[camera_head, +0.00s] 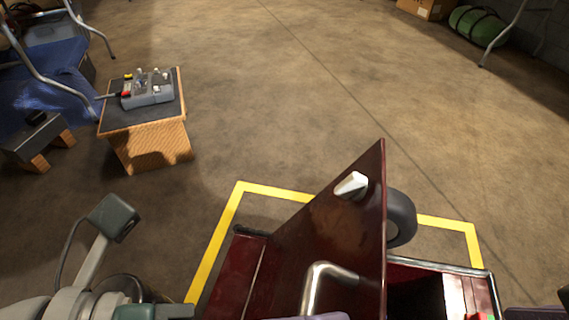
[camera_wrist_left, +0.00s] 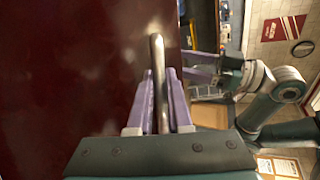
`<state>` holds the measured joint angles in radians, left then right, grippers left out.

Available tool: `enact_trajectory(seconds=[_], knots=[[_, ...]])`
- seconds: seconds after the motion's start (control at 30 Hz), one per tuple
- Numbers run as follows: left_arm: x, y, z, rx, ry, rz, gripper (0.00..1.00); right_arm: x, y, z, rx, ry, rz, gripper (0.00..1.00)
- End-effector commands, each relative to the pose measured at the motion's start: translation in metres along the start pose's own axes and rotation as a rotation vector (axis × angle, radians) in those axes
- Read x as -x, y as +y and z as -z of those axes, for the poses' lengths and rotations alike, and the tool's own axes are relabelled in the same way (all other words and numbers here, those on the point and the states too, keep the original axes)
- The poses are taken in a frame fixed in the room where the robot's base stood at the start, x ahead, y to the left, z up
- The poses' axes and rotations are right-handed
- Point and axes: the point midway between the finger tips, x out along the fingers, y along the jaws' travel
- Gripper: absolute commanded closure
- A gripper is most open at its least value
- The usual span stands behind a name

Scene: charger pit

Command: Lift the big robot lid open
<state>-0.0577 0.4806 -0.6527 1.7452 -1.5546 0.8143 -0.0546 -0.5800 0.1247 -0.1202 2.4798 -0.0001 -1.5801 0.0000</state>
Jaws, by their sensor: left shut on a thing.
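The big robot's dark red lid (camera_head: 335,225) stands steeply raised in the head view, its broad face towards the left. A bent metal handle (camera_head: 318,285) is on that face near the bottom of the picture. The lid also fills the left of the left wrist view (camera_wrist_left: 70,70). My left gripper (camera_wrist_left: 160,95) is shut on the handle bar (camera_wrist_left: 157,60), one purple finger on each side. My right gripper (camera_wrist_left: 200,66) shows beyond the lid's edge, its fingers apart and nothing seen between them. Only a purple sliver of it shows in the head view.
The big robot's red body (camera_head: 235,275) has a dark opening right of the lid and a black wheel (camera_head: 401,218) behind it. Yellow floor tape (camera_head: 215,245) surrounds it. A small wooden table (camera_head: 150,145) holds a grey device (camera_head: 148,90). The floor between is clear.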

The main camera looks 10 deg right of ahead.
Motion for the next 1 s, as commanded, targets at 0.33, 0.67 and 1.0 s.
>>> enact_trajectory(seconds=[0.33, 0.67, 1.0], knots=[[0.000, 0.000, 0.000, 0.000, 0.001, -0.001, 0.53, 0.000, 0.000, 0.000, 0.000, 0.000, 0.000, 0.20], [0.009, 0.001, 0.000, 0.000, 0.001, -0.005, 0.53, 0.003, -0.001, 0.001, -0.004, 0.000, 0.003, 0.20], [0.075, 0.000, 0.000, 0.001, 0.001, -0.006, 0.53, 0.018, -0.001, 0.006, -0.007, 0.001, 0.005, 0.20]])
